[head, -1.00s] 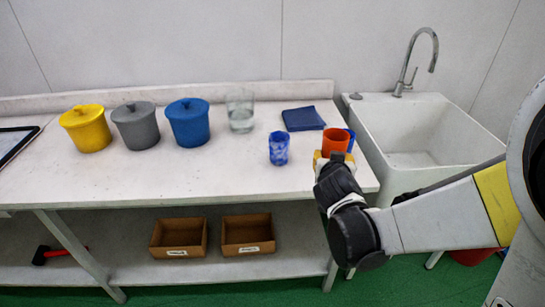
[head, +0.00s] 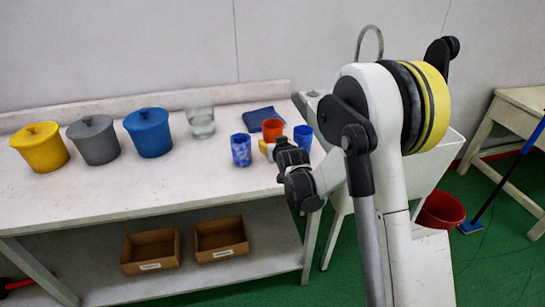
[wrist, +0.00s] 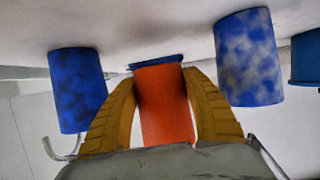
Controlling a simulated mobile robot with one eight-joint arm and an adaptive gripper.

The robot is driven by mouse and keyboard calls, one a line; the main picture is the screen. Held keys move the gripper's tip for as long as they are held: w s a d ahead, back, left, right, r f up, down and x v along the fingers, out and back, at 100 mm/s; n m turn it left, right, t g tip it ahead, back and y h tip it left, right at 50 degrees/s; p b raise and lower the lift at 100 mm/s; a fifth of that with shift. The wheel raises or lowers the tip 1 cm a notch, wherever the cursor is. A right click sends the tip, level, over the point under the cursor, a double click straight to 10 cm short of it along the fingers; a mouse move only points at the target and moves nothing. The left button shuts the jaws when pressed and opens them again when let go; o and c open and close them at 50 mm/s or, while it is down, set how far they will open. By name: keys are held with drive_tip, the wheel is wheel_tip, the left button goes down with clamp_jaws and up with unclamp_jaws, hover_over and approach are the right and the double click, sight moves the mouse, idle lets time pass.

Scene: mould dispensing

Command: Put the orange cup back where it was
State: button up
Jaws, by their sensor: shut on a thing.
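The orange cup (head: 272,129) is upright near the right end of the white table (head: 110,200). My gripper (head: 271,147) is shut around it; in the wrist view, the yellow fingers (wrist: 163,115) press on both sides of the orange cup (wrist: 163,100). I cannot tell whether its base touches the table.
A folded dark blue cloth (head: 250,118) lies behind the orange cup. A glass of water (head: 201,123) and blue (head: 148,134), grey (head: 94,141) and yellow (head: 40,149) lidded pots stand further left. The sink (head: 437,165) is to the right, partly hidden by my arm.

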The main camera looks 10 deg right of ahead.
wheel_tip(320, 180, down, 4)
drive_tip(key=shift+b, duration=0.85)
drive_tip(key=shift+r, duration=0.15)
drive_tip(key=o, duration=1.3)
drive_tip(key=shift+c, duration=0.2)
